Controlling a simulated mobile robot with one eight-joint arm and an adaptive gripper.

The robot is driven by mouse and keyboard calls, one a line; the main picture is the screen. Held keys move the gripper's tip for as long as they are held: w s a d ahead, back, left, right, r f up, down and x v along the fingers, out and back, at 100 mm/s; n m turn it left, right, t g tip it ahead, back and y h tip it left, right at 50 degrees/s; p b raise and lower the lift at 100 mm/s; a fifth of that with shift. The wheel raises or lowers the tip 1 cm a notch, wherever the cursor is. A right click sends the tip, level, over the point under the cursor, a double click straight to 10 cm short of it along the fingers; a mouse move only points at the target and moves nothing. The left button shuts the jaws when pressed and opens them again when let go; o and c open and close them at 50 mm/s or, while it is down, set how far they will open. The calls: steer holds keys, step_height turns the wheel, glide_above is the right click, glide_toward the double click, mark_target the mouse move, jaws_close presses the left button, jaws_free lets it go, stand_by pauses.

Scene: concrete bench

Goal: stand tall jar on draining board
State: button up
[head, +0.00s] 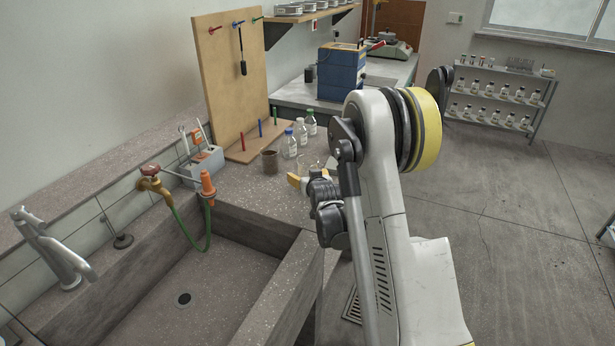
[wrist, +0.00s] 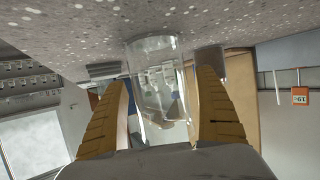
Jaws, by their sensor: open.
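In the wrist view, whose picture is upside down, a clear glass jar (wrist: 160,85) stands on the speckled bench between the two yellow fingers of my gripper (wrist: 165,105). The fingers are apart, with gaps showing beside the glass. In the head view my gripper (head: 300,181) is low over the bench, and my arm hides most of the space beyond it. Clear glass (head: 312,165) shows faintly just behind the fingers. An upright wooden board (head: 225,85) with coloured pegs, probably the draining board, stands on the bench against the wall.
A brown cup (head: 270,162) and capped bottles (head: 289,145) stand between my gripper and the board. A concrete sink (head: 225,285) with a tap (head: 55,250) lies at the front left. A blue box (head: 341,72) stands on the farther counter.

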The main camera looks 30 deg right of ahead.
steer(key=shift+s+r, duration=0.1)
steer(key=shift+r, duration=0.1)
steer(key=s+a+r+n+g+y+p, duration=0.1)
steer(key=s+a+r+p, duration=0.1)
steer(key=s+a+r, duration=0.65)
steer(key=s+a+r+n+g+y+p, duration=0.15)
steer(key=s+a+r, duration=0.4)
steer(key=s, duration=0.55)
steer(key=s+a+r+g, duration=0.1)
steer(key=s+a, duration=0.2)
steer(key=s, duration=0.6)
steer(key=s+a+r+g+y, duration=0.1)
steer(key=s+a, duration=0.3)
steer(key=s, duration=0.6)
steer(key=shift+s+a+n+g, duration=0.2)
steer(key=shift+a+n+g, duration=0.15)
steer(key=shift+g, duration=0.4)
steer(key=shift+r, duration=0.1)
